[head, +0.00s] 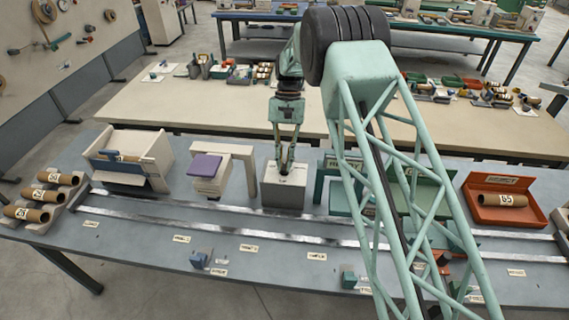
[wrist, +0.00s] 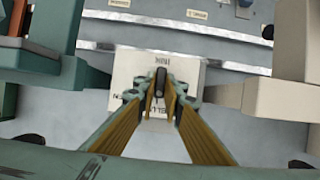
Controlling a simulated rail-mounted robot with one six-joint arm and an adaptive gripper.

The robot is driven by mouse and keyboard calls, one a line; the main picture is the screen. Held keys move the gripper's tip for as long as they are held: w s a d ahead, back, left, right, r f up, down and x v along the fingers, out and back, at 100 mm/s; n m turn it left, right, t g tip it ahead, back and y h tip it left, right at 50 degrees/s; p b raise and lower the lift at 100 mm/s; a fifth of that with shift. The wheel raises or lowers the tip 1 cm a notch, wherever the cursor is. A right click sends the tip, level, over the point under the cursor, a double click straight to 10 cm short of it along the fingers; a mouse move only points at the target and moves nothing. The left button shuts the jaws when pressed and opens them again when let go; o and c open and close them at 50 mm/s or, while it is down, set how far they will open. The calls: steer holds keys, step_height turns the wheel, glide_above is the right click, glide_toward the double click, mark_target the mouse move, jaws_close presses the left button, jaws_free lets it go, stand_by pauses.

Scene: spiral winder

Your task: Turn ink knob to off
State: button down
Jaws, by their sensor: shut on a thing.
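In the head view my gripper (head: 284,173) is over the box, and the knob is too small to make out.
A white stand with a purple-topped block (head: 204,166) is just left of the box. A green stand (head: 325,180) is close on its right. Metal rails (head: 230,208) run along the table in front. A red tray (head: 505,181) is farther right.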

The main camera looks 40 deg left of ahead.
steer(key=c, duration=2.7)
jaws_free()
steer(key=shift+r, duration=0.15)
steer(key=shift+v, duration=5.85)
steer(key=shift+w, duration=0.1)
